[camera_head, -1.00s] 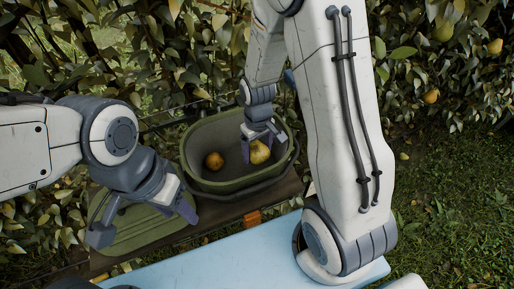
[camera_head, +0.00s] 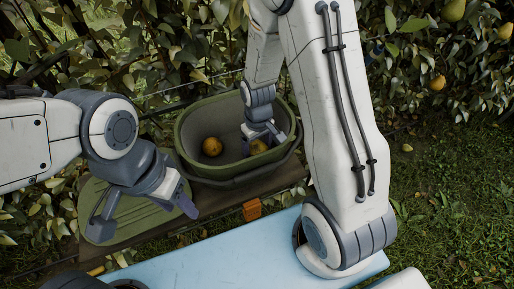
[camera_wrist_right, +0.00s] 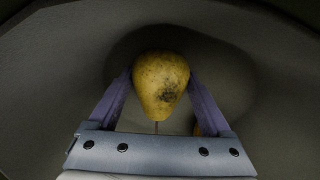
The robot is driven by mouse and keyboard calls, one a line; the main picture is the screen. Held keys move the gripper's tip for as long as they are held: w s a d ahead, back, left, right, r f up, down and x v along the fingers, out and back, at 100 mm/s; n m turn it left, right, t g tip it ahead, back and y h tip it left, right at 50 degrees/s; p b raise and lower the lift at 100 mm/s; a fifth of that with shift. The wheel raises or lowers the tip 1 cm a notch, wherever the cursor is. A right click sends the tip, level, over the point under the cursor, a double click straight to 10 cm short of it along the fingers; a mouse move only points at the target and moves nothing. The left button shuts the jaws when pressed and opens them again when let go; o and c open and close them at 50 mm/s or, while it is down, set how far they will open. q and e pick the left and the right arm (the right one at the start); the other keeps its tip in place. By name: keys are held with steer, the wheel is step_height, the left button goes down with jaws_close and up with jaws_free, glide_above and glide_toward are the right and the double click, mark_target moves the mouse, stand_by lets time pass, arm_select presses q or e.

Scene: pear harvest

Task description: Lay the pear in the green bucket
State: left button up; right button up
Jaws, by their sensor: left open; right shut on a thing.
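The green bucket (camera_head: 188,165) stands on a wooden board, open at the top. My right gripper (camera_head: 262,140) reaches down inside the bucket and is shut on a yellow pear (camera_head: 259,146). In the right wrist view the pear (camera_wrist_right: 160,82) sits between both fingers, with a dark blemish on its skin and its stem toward the gripper. The dark bucket interior surrounds it; I cannot tell whether it touches the floor. Another, orange-brown pear (camera_head: 212,147) lies in the bucket to the left. My left gripper (camera_head: 146,217) is open and empty, over the green lid.
The green lid (camera_head: 128,222) lies on the wooden board (camera_head: 228,205) left of the bucket. A light blue surface (camera_head: 215,250) is in front. Leafy hedge stands behind, with pears hanging at upper right, such as one pear (camera_head: 437,82). Grass is at right.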

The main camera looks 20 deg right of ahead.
steer(key=shift+f, duration=0.35)
stand_by(0.8)
steer(key=o, duration=1.4)
step_height(320, 180, up, 10)
steer(key=shift+r+p, duration=0.25)
steer(key=shift+p, duration=0.05)
steer(key=shift+s+a+r, duration=0.1)
steer(key=shift+a+r, duration=0.15)
steer(key=shift+a, duration=0.05)
steer(key=s+a+r+n+p, duration=0.1)
steer(key=s+a+r, duration=0.3)
steer(key=s, duration=0.2)
steer(key=s+a+r+n+p, duration=0.1)
steer(key=s+a+r+n, duration=0.1)
steer(key=s, duration=0.4)
steer(key=s+a+r+n+y+p, duration=0.1)
steer(key=s+a+r, duration=0.4)
steer(key=s+a, duration=0.1)
steer(key=shift+a+r+n, duration=0.1)
steer(key=shift+r+n, duration=0.2)
steer(key=shift+n, duration=0.1)
